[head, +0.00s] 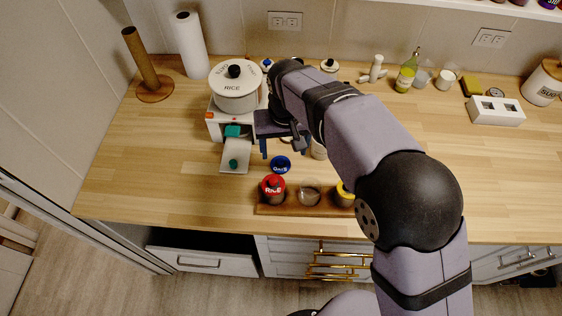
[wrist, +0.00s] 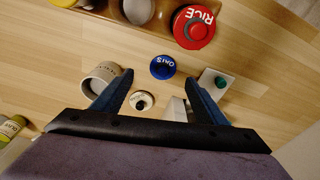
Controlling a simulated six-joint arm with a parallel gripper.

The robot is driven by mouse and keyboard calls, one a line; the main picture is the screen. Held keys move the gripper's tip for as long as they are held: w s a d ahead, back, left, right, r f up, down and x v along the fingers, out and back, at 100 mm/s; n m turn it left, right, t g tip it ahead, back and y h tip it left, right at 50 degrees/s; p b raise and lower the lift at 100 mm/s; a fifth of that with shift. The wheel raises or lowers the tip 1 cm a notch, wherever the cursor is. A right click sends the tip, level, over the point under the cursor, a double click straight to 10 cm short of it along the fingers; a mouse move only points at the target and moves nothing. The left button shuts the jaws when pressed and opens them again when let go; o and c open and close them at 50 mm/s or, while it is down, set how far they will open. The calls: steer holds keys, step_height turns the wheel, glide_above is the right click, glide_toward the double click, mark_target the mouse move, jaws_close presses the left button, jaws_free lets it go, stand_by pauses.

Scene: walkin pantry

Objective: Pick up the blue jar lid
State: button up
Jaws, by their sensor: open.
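The blue jar lid (head: 281,165), a round disc with white lettering, lies on the wooden counter just behind the jar rack. It also shows in the wrist view (wrist: 162,67), label up, ahead of and between the two fingertips. My gripper (head: 281,147) is open and empty above the counter, slightly behind the lid in the head view. In the wrist view its dark blue fingers (wrist: 158,84) are spread wide, with bare wood around the lid. Neither finger appears to touch the lid; the exact height is hard to tell.
A wooden rack (head: 264,209) holds a red-lidded RICE jar (head: 272,187), a lidless glass jar (head: 310,192) and a yellow-lidded jar (head: 345,193). Left of the lid is a white piece with a teal knob (head: 233,163). A white cup (wrist: 101,77) stands near one finger.

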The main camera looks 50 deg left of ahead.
mark_target(281, 160)
steer(key=shift+s+a, duration=0.15)
steer(key=shift+s, duration=0.05)
steer(key=shift+w+a+f+p, duration=0.1)
steer(key=shift+a+f+p, duration=0.1)
steer(key=shift+f+p, duration=0.75)
steer(key=shift+w+a+f+p, duration=0.15)
steer(key=shift+a+f+p, duration=0.2)
steer(key=shift+f, duration=1.1)
steer(key=shift+w+a+f+p, duration=0.1)
steer(key=shift+f+p, duration=0.6)
steer(key=shift+f, duration=0.5)
steer(key=c, duration=1.1)
